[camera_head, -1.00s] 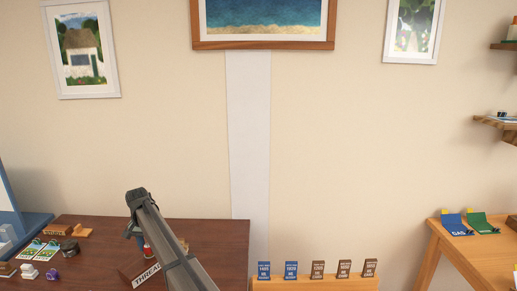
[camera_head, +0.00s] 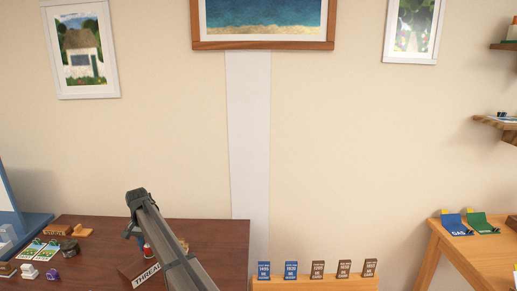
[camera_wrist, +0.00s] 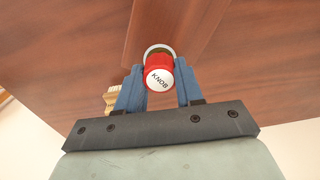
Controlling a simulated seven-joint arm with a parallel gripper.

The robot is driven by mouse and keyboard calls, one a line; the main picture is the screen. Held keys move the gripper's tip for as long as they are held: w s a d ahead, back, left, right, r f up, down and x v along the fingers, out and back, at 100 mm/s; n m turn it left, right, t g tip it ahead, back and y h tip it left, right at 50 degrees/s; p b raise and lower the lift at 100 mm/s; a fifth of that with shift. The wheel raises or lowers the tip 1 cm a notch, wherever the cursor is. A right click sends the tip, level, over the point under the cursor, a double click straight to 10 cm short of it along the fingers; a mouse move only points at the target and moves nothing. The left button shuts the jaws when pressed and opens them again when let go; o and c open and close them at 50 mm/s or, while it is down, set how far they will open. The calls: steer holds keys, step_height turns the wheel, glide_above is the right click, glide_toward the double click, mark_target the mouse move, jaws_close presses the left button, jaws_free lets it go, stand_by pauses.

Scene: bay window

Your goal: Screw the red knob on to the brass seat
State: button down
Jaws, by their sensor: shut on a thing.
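The red knob (camera_wrist: 158,78) has a white end face marked KNOB. It sits between the two blue fingers of my gripper (camera_wrist: 159,84) in the wrist view, and the fingers are shut on it. Just behind the knob a brownish, brass-like part with a pale ring (camera_wrist: 153,48) shows, probably the brass seat. The knob lines up with it there, but I cannot tell whether they touch or whether any thread has engaged. In the head view a small bit of the red knob (camera_head: 148,250) shows beside my arm, which hides most of the gripper and the seat.
The dark wooden table (camera_head: 90,235) carries a sign reading THREAD (camera_head: 143,274), partly behind my arm. Several small items stand at its left, including a purple one (camera_head: 52,274). A wooden stand with small cards (camera_head: 318,284) is to the right.

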steer(key=shift+s+d+f, duration=0.15)
steer(key=shift+d+f, duration=0.05)
steer(key=shift+f, duration=0.25)
steer(key=m, duration=0.6)
steer(key=shift+s+f, duration=0.1)
steer(key=shift+f, duration=0.05)
stand_by(0.9)
steer(key=m, duration=0.6)
steer(key=c, duration=1)
jaws_free()
steer(key=shift+o, duration=0.6)
steer(key=shift+a+f, duration=0.1)
steer(key=shift+f, duration=0.05)
steer(key=shift+o, duration=1.2)
steer(key=shift+w+a+r, duration=0.1)
steer(key=shift+w+r, duration=0.1)
steer(key=shift+r, duration=0.1)
